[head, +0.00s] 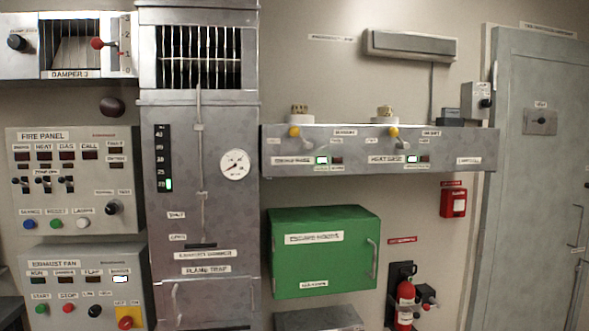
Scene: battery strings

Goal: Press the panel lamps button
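The fire panel (20,160) is a pale grey box on the wall at the left of the head view. Along its lower edge sit a blue button (29,224), a green button (56,224) and a white button (83,223). The small label above the white button appears to read "LAMPS". Nothing covers or touches the white button. Neither of my grippers shows in the head view.
Below the panel is the exhaust fan box (100,285) with several buttons. A grey metal cabinet (200,130) stands just right of both. A green escape hoods box (325,262), a grey shelf unit (380,140) and a fire extinguisher (405,305) are farther right.

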